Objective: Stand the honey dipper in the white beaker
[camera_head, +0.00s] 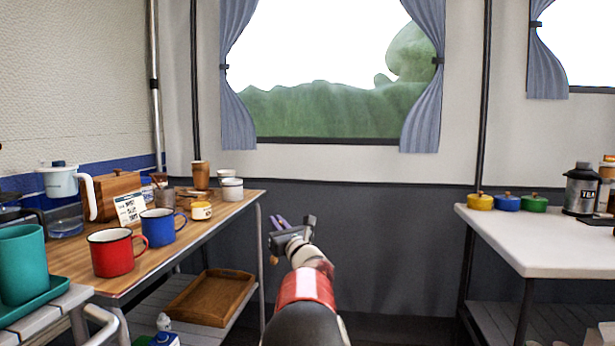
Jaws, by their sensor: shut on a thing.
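My gripper (281,232) is in the air right of the wooden table's far end, small and partly turned away. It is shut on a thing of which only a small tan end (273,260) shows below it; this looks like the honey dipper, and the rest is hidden. A white beaker-like vessel with a dark rim (232,189) stands upright at the table's far right corner, left of my gripper and apart from it. A second white vessel (224,174) shows just behind it.
A wooden tray (207,297) lies below. A white table (540,237) stands at right, with floor between.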

